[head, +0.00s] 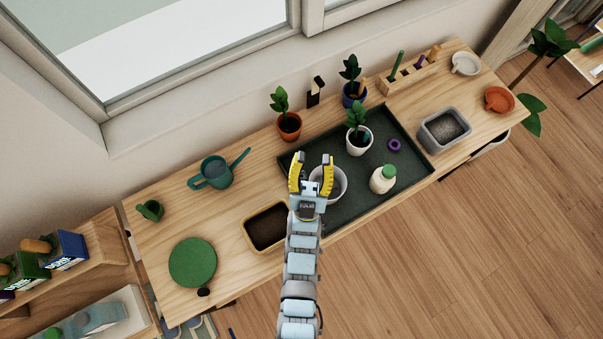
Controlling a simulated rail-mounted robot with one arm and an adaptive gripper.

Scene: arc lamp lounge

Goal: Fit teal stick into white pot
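The white pot (359,147) stands on the dark green tray with a leafy plant in it. A small dark bluish patch shows at its right rim, too small to tell what it is. A green stick (397,64) stands upright in the wooden rack at the back; I cannot tell if it is the teal stick, and no other clear teal stick shows. My gripper (311,166) is open, its yellow-edged fingers spread with nothing seen between them. It is left of the white pot in the picture and partly covers a pale grey bucket (336,184).
The tray (398,193) also holds a white bottle (383,180) and a purple ring (394,145). Orange (289,127) and blue (353,96) plant pots stand behind it. A soil box (266,227) and teal watering can (216,173) are left; a grey gravel bin (444,129) is right.

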